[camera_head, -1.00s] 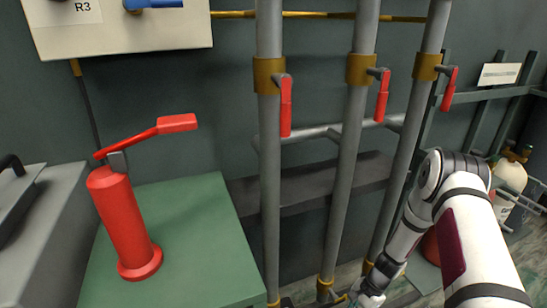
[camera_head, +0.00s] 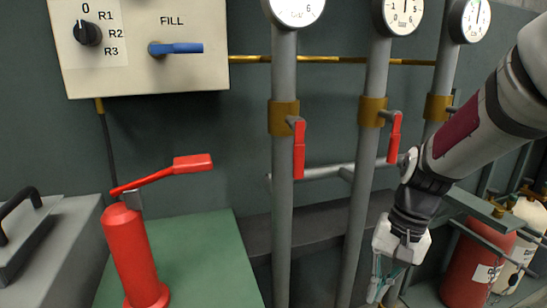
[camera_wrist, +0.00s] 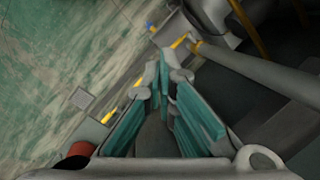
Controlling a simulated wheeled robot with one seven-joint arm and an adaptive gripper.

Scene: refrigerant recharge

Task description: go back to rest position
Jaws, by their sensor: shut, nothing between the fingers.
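My gripper (camera_head: 384,280) hangs pointing down at the lower right of the head view, in front of the grey pipes. It is shut and holds nothing. In the wrist view its teal fingers (camera_wrist: 162,75) come together at the tips, above the floor and a grey pipe (camera_wrist: 255,75). My arm comes in from the right edge and hides part of the rightmost pipe.
Three vertical pipes carry gauges (camera_head: 404,14) and red valve handles (camera_head: 299,150). A panel (camera_head: 140,75) has a knob and blue FILL lever (camera_head: 180,48). A red hand pump (camera_head: 133,255) stands on a green cabinet (camera_head: 205,260). Cylinders (camera_head: 475,268) stand at right.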

